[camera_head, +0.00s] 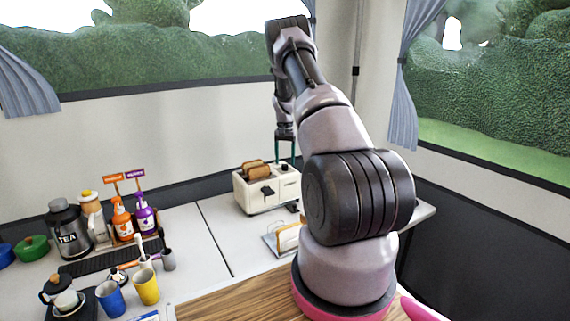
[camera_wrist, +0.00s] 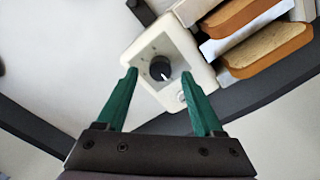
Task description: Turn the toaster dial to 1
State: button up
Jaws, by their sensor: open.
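The cream toaster (camera_head: 262,191) stands on the white counter, with slices of toast (camera_head: 256,169) showing in its slots. In the wrist view the toaster (camera_wrist: 178,50) fills the upper right, with toast (camera_wrist: 262,52) beside its control panel. The dark round dial (camera_wrist: 160,69) has a light pointer mark and sits in a pale recessed panel. My gripper (camera_wrist: 160,80) is open, its two green fingers on either side of the dial in this view. I cannot tell whether they touch it. In the head view my gripper (camera_head: 285,150) is above the toaster's right end, pointing down.
A holder with a tan item (camera_head: 287,238) stands before the toaster. A wall is behind.

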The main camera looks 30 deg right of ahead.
notch_tip(320, 180, up, 8)
jog(key=shift+r, duration=0.25)
jog(key=shift+r, duration=0.1)
dwell(0.4)
jog(key=s+a+r+t, duration=0.1)
jog(key=s+a+r, duration=0.35)
jog(key=r, duration=0.35)
jog(key=s+a+r+n+t+y, duration=0.1)
jog(key=s+a+r, duration=0.35)
jog(key=r, duration=0.35)
jog(key=s+a+r+t, duration=0.1)
jog(key=s+a+r, duration=0.3)
jog(key=a+r, duration=0.3)
jog(key=s+a+r+n+t, duration=0.1)
jog(key=s+a, duration=0.3)
jog(key=s, duration=0.5)
jog(key=s+a+r+n+t, duration=0.1)
jog(key=s+a+r, duration=0.1)
jog(key=s, duration=0.7)
jog(key=s+a+r+n+t+y, duration=0.1)
jog(key=s+a+r+t, duration=0.1)
jog(key=s+a, duration=0.3)
jog(key=s, duration=0.4)
jog(key=shift+s+a+r, duration=0.15)
jog(key=shift+a, duration=0.15)
